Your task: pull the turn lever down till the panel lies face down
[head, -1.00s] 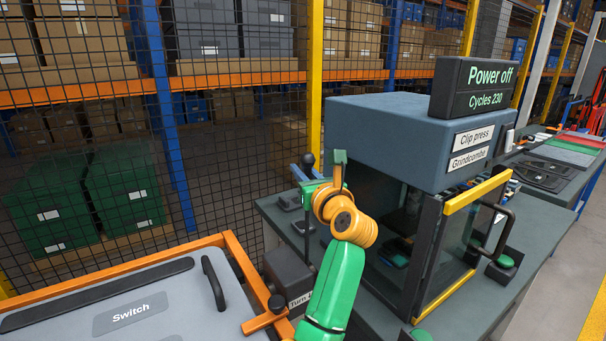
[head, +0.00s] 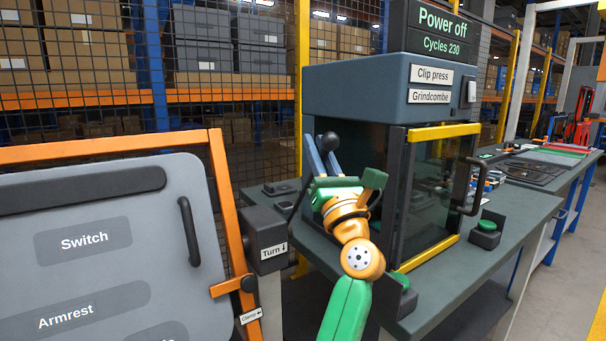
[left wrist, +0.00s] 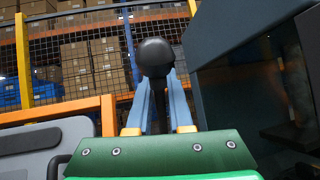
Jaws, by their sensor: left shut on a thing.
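The panel (head: 85,285) is a grey board labelled Switch and Armrest in an orange frame at the left of the head view. Its labelled face is towards me, sloping. A dark box (head: 262,225) labelled Turn, with a down arrow, sits at the frame's right side. The turn lever's black knob (head: 328,141) stands above my left gripper (head: 322,165), whose blue fingers are shut on the lever just below it. In the left wrist view the knob (left wrist: 155,57) is upright between the fingers (left wrist: 158,105). Much of the rod is hidden. My right gripper is not in view.
A clip press (head: 350,95) with a yellow-edged door stands on a dark bench (head: 465,275), close right of my left gripper. A clamp handle (head: 232,286) juts from the frame. A mesh fence (head: 225,90) stands behind.

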